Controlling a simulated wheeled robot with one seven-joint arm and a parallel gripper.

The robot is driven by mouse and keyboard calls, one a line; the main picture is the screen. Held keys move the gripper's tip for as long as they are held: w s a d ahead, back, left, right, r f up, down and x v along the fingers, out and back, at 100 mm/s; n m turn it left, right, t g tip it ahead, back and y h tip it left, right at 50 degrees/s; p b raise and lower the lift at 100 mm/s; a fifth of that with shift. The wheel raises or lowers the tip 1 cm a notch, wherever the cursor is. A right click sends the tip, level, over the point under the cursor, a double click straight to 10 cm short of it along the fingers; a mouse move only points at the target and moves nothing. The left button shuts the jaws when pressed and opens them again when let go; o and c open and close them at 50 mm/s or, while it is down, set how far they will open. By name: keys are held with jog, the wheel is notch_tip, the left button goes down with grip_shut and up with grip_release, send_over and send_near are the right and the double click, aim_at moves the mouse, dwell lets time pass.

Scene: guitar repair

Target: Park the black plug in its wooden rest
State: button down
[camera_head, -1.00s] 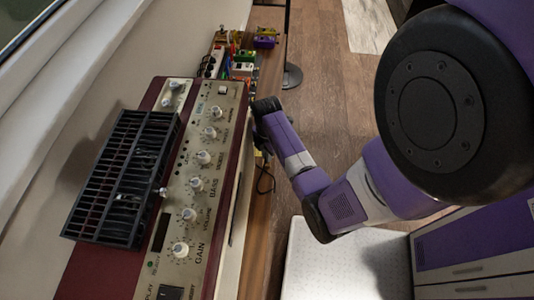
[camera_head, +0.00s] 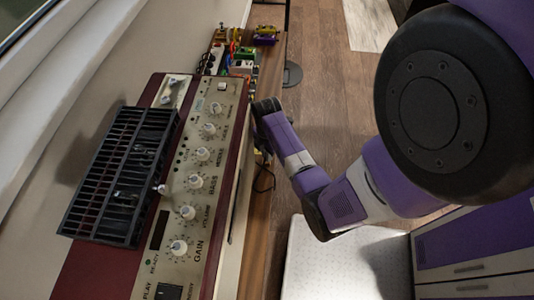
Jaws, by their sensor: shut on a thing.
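My gripper (camera_head: 262,130) is at the right side of the amplifier, above the wooden bench edge. The end of my arm hides most of its fingers and what they hold. A black cable (camera_head: 266,180) hangs in a loop just below my gripper, beside the amplifier. I cannot make out the black plug itself. I cannot make out the wooden rest either.
The dark red amplifier (camera_head: 236,163) with a knob panel fills the left. A black slotted rack (camera_head: 118,175) lies on top of it. Several coloured pedals (camera_head: 243,67) stand at the bench's far end. The wooden bench (camera_head: 258,232) shows as a narrow strip.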

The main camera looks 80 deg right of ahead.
jog(key=shift+f, duration=0.15)
jog(key=c, duration=1)
grip_release()
jog(key=shift+o, duration=0.2)
notch_tip(320, 180, up, 8)
jog(key=p, duration=0.8)
jog(key=shift+s, duration=0.15)
